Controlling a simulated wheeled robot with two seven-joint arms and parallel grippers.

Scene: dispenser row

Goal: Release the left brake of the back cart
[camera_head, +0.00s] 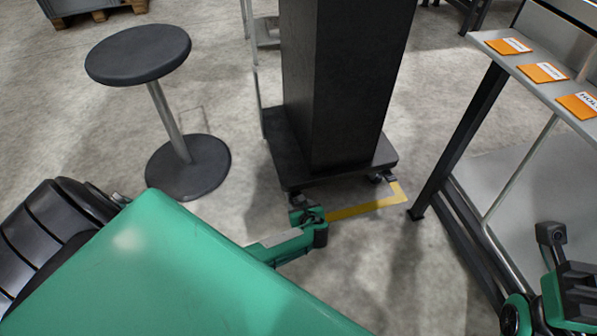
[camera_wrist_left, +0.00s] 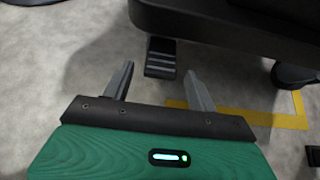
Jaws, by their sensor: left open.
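The back cart is a dark flat platform (camera_head: 285,160) on casters, and its black underside edge (camera_wrist_left: 225,30) fills the top of the left wrist view. The left brake is a small black ridged pedal (camera_wrist_left: 161,58) sticking out below that edge. My left gripper (camera_head: 306,212) is low at the cart's near left corner and hides most of the pedal in the head view. In the left wrist view its two fingers (camera_wrist_left: 160,70) are apart, one on each side of the pedal's near end, with nothing held. I cannot tell whether they touch it. Part of my right arm's end shows at the lower right; its fingers are not clear.
A tall black block (camera_head: 345,80) stands on the cart. Another pedal (camera_head: 390,177) shows at its near right corner. Yellow floor tape (camera_head: 355,210) runs along the cart's front. A round stool (camera_head: 138,55) stands left, and a metal rack with orange labels (camera_head: 543,73) stands right.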

